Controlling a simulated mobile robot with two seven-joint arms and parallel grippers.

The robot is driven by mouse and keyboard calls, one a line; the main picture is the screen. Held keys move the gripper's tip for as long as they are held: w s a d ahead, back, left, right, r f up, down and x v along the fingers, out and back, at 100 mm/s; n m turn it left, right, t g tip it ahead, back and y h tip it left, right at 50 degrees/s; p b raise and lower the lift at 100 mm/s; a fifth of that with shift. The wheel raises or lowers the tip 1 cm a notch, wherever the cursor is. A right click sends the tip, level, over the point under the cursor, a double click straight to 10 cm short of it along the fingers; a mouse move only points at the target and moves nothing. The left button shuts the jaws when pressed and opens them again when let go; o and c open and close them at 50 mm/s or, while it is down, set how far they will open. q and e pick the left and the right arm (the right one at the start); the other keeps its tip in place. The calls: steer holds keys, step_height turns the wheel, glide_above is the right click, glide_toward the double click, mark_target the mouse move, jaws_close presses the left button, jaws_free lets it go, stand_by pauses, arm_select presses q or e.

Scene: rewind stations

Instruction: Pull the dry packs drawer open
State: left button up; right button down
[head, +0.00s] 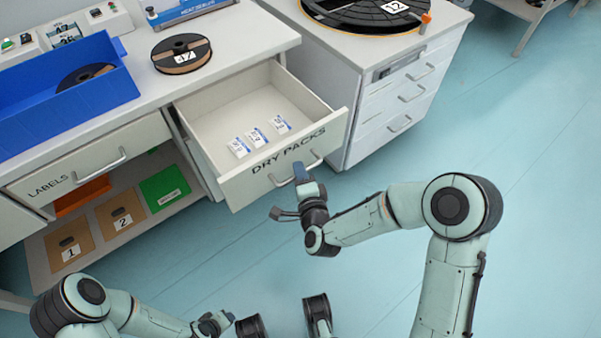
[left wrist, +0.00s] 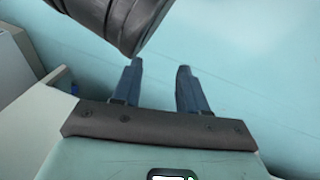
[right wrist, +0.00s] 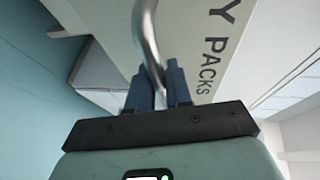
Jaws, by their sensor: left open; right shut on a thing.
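The dry packs drawer (head: 236,188) stands pulled out from the bench, its front lettered "DRY PACKS". Three small white packs with blue marks (head: 257,137) lie inside on its floor. Its curved metal handle (head: 283,181) is on the front. My right gripper (head: 300,172) is at that handle; in the right wrist view my right gripper (right wrist: 160,85) has its fingers closed around the metal handle (right wrist: 146,40). My left gripper (left wrist: 160,85) is open and empty, with its fingers apart above the floor. It is low at the front in the head view.
A labels drawer (head: 85,172) is shut at left. Below it is a shelf with numbered brown folders (head: 121,216) and a green one (head: 165,188). A blue bin (head: 100,98) and a black reel (head: 182,52) sit on the bench. A white cabinet (head: 390,105) stands to the right. Floor in front is clear.

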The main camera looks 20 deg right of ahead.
steer(key=c, duration=1.1)
jaws_free()
steer(key=shift+s, duration=0.1)
arm_select(q)
steer(key=s+d+r+m+g+h+p, duration=0.1)
steer(key=s+d+r+g+p, duration=0.2)
steer(key=s+r+p, duration=0.7)
step_height(320, 180, up, 3)
steer(key=d+p, duration=0.2)
steer(key=shift+s+d+g+h, duration=0.3)
steer(key=shift+s+h, duration=0.05)
steer(key=shift+h, duration=0.05)
arm_select(e)
steer(key=s, duration=0.4)
steer(key=s+r, duration=0.1)
steer(key=s, duration=0.3)
steer(key=s+r, duration=0.1)
steer(key=s, duration=0.4)
steer(key=shift+a+r, duration=0.2)
steer(key=shift+a, duration=0.15)
